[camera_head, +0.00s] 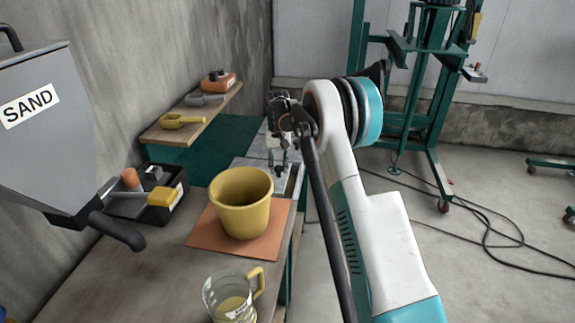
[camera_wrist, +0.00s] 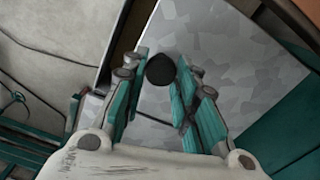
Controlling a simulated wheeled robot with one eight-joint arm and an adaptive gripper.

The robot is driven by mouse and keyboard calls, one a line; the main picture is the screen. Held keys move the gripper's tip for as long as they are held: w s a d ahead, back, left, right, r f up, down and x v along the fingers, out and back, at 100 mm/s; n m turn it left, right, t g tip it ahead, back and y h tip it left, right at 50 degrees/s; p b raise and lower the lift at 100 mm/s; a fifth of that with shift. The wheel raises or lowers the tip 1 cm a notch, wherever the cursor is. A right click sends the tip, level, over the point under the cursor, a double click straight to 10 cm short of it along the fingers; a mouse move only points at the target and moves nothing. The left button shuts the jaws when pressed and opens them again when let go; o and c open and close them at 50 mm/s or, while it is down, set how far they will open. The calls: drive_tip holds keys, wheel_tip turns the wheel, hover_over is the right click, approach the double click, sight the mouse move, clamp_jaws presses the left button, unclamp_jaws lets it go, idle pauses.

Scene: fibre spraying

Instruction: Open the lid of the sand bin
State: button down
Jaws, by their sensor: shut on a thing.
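A galvanized metal lid (camera_wrist: 215,45) with a black round knob (camera_wrist: 160,69) fills much of the wrist view. My gripper (camera_wrist: 160,80) has its teal fingers on either side of this knob and is shut on it. In the head view, my gripper (camera_head: 279,163) points down at a grey metal box top (camera_head: 253,166) beyond the wooden bench. My arm and gripper hide part of that box. No label shows on it, and how far the lid is raised cannot be told. A grey hopper (camera_head: 50,135) marked SAND hangs at the left.
A yellow bucket (camera_head: 240,205) stands on an orange mat (camera_head: 205,233) on the bench. A glass jug (camera_head: 230,297) stands in front of it. A black tray (camera_head: 180,190) and a wooden shelf (camera_head: 217,105) are at the left. A green stand (camera_head: 432,130) and cables (camera_head: 490,235) are at the right.

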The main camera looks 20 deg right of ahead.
drive_tip(key=w+a, duration=0.2)
drive_tip(key=a, duration=0.2)
drive_tip(key=w+a+p, duration=0.1)
drive_tip(key=w+a, duration=0.2)
drive_tip(key=a, duration=0.1)
drive_tip(key=w+a+p, duration=0.1)
drive_tip(key=w+a, duration=0.2)
drive_tip(key=a, duration=0.1)
drive_tip(key=shift+w+a, duration=0.25)
drive_tip(key=c, duration=1.3)
unclamp_jaws()
wheel_tip(320, 180, up, 12)
